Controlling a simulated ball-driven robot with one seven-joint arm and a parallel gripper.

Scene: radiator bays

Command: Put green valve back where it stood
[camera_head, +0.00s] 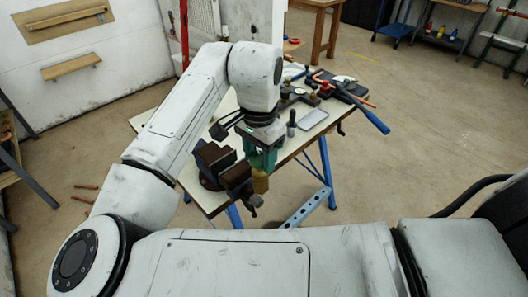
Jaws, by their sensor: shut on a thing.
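My gripper (262,164) points down over the near edge of the workbench, at the right of the dark vise (213,160). It is shut on the green valve (260,184), whose brass-coloured lower part shows below the green at the jaws. The valve hangs roughly upright; whether it touches the vise beside it I cannot tell. The jaws and the valve's upper part are hard to tell apart.
The pale workbench (312,119) has blue legs. On it are a grey tray (300,118), a dark upright piece (291,124), a red-handled valve (325,87), several fittings and a blue-handled tool (372,119). Copper pipe pieces (84,187) lie on the left floor.

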